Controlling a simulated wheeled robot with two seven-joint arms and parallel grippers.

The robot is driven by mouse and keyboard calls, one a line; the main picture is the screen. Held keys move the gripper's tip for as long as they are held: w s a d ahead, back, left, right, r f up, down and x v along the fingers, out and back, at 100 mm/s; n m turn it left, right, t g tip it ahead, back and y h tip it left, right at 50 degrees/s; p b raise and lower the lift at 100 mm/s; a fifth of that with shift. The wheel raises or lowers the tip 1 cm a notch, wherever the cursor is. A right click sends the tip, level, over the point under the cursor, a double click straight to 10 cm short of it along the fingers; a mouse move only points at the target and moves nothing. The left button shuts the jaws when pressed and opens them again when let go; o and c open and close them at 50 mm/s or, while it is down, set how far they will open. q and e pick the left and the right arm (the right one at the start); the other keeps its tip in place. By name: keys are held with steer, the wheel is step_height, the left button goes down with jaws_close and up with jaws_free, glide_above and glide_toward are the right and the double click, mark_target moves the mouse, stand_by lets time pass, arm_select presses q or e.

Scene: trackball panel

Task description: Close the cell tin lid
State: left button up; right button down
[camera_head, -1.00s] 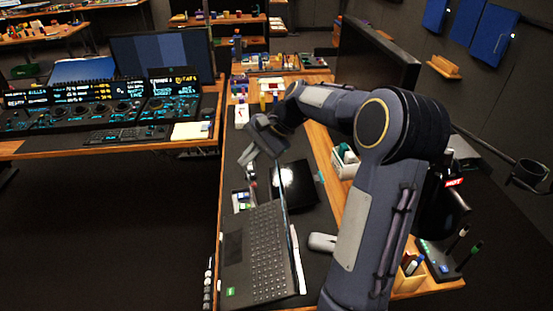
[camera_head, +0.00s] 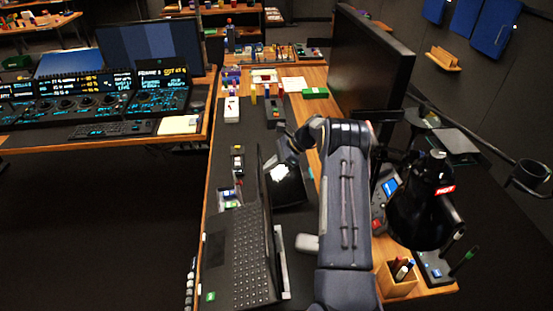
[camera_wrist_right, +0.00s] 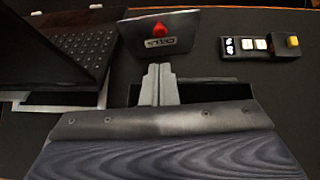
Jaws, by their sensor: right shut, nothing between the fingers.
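The cell tin (camera_head: 226,197) sits on the dark desk mat, just past the laptop, with small pale and green items showing inside. In the right wrist view its lid (camera_wrist_right: 185,27), a dark plate with a red mark and an upside-down label, stands raised and hides the tin's inside. My right gripper (camera_wrist_right: 159,68) is shut and empty, its fingertips in front of the lid's lower part; I cannot tell if they touch. My left gripper is not in view.
An open laptop (camera_head: 242,250) stands close to the tin, its screen near my right arm. A small switch box (camera_wrist_right: 258,45) with a yellow button lies on the tin's other side. A large monitor (camera_head: 365,60) and a black lamp (camera_head: 420,205) stand at right.

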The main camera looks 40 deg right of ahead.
arm_select(q)
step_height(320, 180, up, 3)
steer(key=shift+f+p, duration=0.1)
steer(key=shift+p, duration=1.05)
arm_select(e)
steer(key=a+r+x, duration=0.1)
steer(key=x, duration=0.6)
steer(key=shift+w+a, duration=0.2)
steer(key=shift+w, duration=0.2)
